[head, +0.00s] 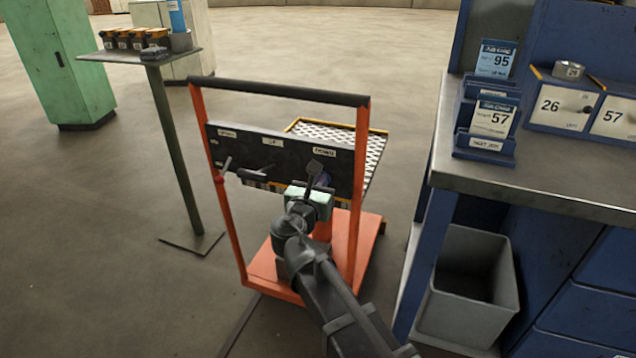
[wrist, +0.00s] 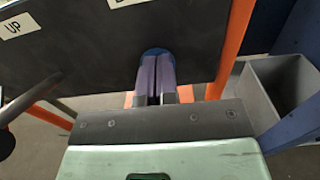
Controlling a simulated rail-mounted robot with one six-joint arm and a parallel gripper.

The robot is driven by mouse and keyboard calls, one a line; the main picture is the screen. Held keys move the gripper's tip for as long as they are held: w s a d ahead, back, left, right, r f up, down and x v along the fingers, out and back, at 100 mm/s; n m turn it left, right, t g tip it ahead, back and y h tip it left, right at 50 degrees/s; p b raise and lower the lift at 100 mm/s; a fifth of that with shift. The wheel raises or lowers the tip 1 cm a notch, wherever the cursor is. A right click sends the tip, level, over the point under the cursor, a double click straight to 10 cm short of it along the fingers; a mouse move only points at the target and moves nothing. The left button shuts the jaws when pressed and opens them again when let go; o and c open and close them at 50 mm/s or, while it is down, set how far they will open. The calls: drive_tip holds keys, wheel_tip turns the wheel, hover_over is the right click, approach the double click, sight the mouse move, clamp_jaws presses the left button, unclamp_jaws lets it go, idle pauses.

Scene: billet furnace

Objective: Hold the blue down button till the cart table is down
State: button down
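The orange cart (head: 362,240) stands on the floor with a black control panel (head: 285,160) on its frame. The cart table (head: 375,155), a mesh plate with a yellow edge, shows behind the panel, well above the orange base. The blue down button (wrist: 157,51) is on the panel under a white label, mostly hidden by my fingers. My gripper (wrist: 156,75) has its two purple-grey fingers together with nothing between them, their tips over the button. I cannot tell whether the button is pressed in. In the head view my gripper (head: 316,182) is at the panel's right part.
A lever with a dark knob (wrist: 6,144) sticks out left of my gripper. A blue workbench (head: 560,185) with a grey bin (head: 470,290) stands close on the right. A small stand (head: 172,150) with boxes is at left, and a green cabinet (head: 65,60) is behind it.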

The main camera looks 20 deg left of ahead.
drive_tip(key=shift+w, duration=0.5)
drive_tip(key=s, duration=1.5)
drive_tip(key=shift+d, duration=0.4)
